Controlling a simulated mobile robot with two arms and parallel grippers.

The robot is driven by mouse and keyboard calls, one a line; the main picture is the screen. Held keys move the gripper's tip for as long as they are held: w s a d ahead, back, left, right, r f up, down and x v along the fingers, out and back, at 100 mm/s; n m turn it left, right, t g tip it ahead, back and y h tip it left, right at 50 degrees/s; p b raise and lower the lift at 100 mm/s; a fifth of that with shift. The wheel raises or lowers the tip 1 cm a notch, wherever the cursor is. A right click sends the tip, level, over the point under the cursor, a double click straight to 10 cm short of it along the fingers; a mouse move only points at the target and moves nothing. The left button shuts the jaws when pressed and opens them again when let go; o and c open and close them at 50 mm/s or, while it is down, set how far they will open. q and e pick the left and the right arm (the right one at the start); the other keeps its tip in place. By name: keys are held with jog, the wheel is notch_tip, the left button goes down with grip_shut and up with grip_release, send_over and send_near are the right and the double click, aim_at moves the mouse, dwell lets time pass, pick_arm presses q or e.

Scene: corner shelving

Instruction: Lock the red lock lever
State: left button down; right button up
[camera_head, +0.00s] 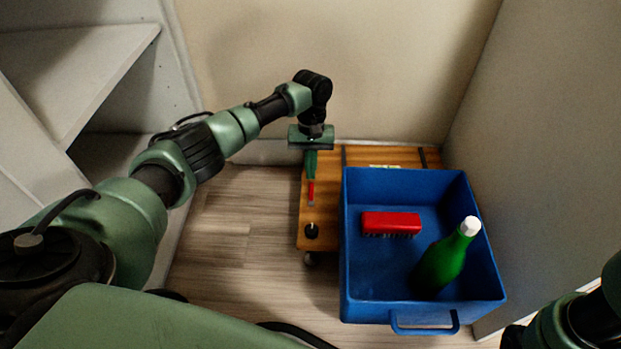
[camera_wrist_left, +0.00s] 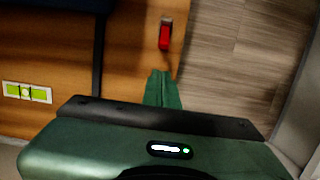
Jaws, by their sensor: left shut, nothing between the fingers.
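The red lock lever (camera_head: 311,190) is on the wooden board (camera_head: 323,225), near its left edge. It also shows in the left wrist view (camera_wrist_left: 165,36), standing out from a small metal piece. My left gripper (camera_head: 311,176) is shut and empty, with its green fingers pointing at the lever. In the left wrist view the fingertips (camera_wrist_left: 161,73) are just short of the lever, with a small gap in the picture. I cannot tell how high they are above the board. My right gripper is not in view; only part of my right arm shows at the lower right.
A blue crate (camera_head: 368,312) stands on the board, holding a red brush (camera_head: 391,224) and a green bottle (camera_head: 441,262). A black knob (camera_head: 311,231) is on the board's front left. A level (camera_wrist_left: 27,91) lies on the board. Walls close in behind and right; shelving (camera_head: 80,75) is left.

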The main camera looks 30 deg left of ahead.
pick_arm(q)
jog(key=shift+s+d+r+b, duration=0.25)
jog(key=shift+s+r+b, duration=0.1)
jog(key=shift+s, duration=0.2)
jog(key=shift+s+d+r+b, duration=0.2)
jog(key=shift+s+r, duration=0.1)
jog(key=shift+s, duration=0.2)
